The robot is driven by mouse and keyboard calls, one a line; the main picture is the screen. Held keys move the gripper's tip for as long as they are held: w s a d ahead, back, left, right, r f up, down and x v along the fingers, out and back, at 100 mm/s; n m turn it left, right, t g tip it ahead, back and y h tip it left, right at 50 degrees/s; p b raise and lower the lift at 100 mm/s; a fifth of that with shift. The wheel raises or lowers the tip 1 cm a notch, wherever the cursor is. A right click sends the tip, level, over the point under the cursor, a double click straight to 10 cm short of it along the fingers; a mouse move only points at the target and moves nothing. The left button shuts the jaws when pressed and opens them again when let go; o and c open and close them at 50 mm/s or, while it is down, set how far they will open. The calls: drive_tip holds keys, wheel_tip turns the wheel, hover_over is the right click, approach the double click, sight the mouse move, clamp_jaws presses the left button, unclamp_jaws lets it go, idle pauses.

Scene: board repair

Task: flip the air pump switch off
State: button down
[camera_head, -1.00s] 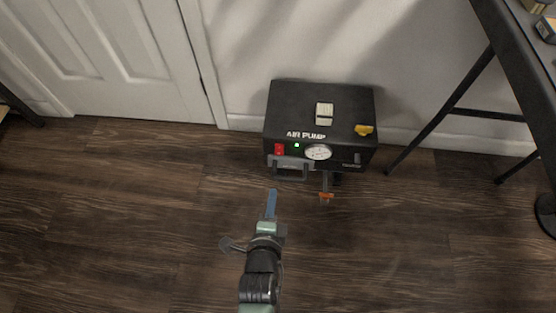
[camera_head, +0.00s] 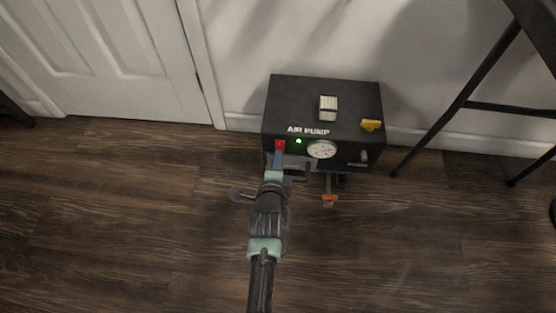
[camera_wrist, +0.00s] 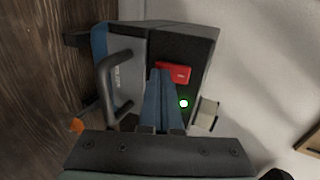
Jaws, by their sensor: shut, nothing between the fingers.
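The air pump (camera_head: 350,95) is a black box on the floor against the wall, labelled AIR PUMP. Its red switch (camera_head: 280,145) is on the left of the front face, beside a lit green light (camera_head: 298,141). My gripper (camera_head: 279,152) is shut and empty, its blue fingers pointing at the switch and overlapping its lower part. In the wrist view the fingertips (camera_wrist: 159,72) lie at the edge of the red switch (camera_wrist: 174,72); I cannot tell whether they touch it. The green light (camera_wrist: 184,103) is lit there too.
A round gauge (camera_head: 321,149), a yellow lever (camera_head: 371,125) and an orange-handled valve (camera_head: 330,198) are on the pump. A grey handle (camera_wrist: 112,85) stands out beside my fingers. A black table leg (camera_head: 445,110) is to the right. The floor in front is clear.

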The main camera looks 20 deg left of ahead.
drive_tip(key=shift+w+f, duration=0.1)
idle(0.3)
drive_tip(key=shift+w+r+t, duration=0.15)
drive_tip(key=shift+r+t, duration=0.15)
drive_tip(key=shift+r, duration=0.6)
drive_tip(key=shift+f, duration=0.1)
